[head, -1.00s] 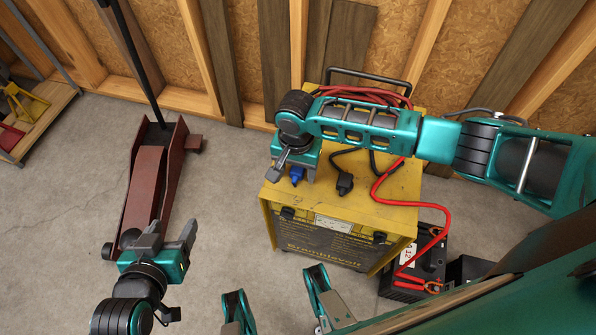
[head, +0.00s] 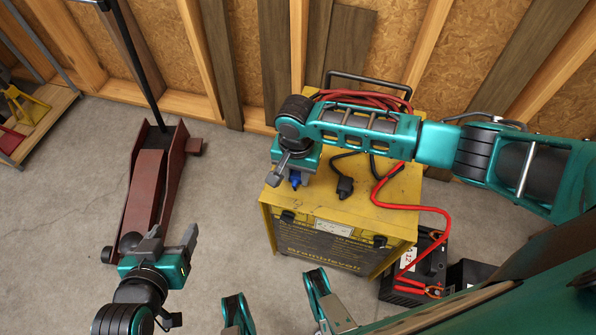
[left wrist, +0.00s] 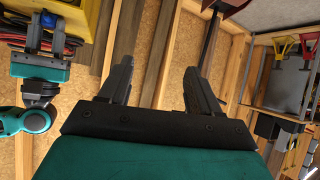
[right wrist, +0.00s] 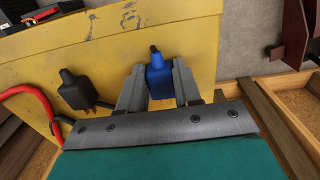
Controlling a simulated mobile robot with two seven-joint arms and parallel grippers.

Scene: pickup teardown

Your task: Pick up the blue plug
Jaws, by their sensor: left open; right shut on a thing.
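The blue plug (right wrist: 160,78) is at the top of the yellow charger, between the fingers of my right gripper (right wrist: 160,88), which are shut on it in the right wrist view. In the head view the blue plug (head: 295,180) shows just below my right gripper (head: 291,168), over the left part of the charger top. I cannot tell whether the plug still touches the charger. My left gripper (head: 172,240) is open and empty, low at the left in front of the red floor jack. Its spread fingers (left wrist: 160,85) show in the left wrist view.
The yellow charger (head: 390,190) carries a black plug (head: 344,186) and red cables (head: 385,185). A black battery (head: 425,262) stands at its right. The red floor jack (head: 146,190) and a shelf (head: 40,130) are at the left. The floor between jack and charger is clear.

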